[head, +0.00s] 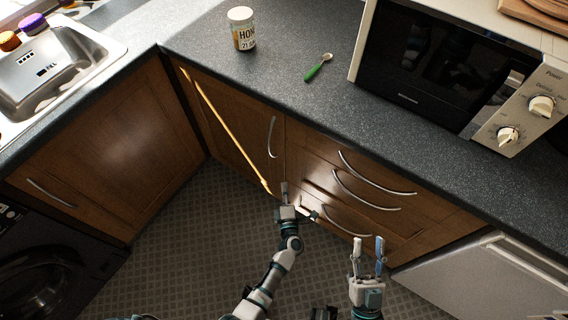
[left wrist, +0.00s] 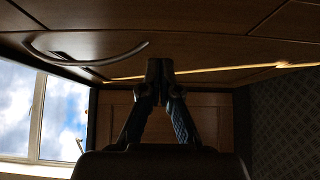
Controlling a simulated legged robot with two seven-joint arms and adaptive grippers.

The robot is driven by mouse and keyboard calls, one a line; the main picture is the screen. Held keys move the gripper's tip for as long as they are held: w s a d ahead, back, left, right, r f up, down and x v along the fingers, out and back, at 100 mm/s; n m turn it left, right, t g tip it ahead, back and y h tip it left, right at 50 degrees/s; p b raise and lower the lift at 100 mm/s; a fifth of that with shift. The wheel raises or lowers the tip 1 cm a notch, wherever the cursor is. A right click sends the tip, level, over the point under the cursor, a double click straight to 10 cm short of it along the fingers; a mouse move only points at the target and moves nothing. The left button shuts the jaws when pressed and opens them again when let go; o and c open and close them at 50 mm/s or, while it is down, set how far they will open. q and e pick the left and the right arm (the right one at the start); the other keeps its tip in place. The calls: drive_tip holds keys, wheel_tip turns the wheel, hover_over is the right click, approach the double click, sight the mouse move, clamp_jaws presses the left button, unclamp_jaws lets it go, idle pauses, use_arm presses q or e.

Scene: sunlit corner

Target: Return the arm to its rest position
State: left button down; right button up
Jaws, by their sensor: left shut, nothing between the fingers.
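My left gripper (head: 285,189) is in front of the wooden corner cabinet, below the end of its vertical handle (head: 271,137). In the left wrist view its fingers (left wrist: 160,75) meet at the tips with nothing between them. A cabinet handle (left wrist: 85,58) shows there at upper left, apart from the fingers. My right gripper (head: 368,247) is lower right in the head view, in front of the drawers, with its two fingers apart and empty.
The grey counter (head: 300,105) holds a honey jar (head: 242,30), a green-handled spoon (head: 318,67) and a microwave (head: 430,70). A sink (head: 55,65) is at left. Drawers with curved handles (head: 365,190) stand close to both grippers. The patterned floor (head: 190,240) is clear at left.

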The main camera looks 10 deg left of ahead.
drive_tip(key=shift+w, duration=0.15)
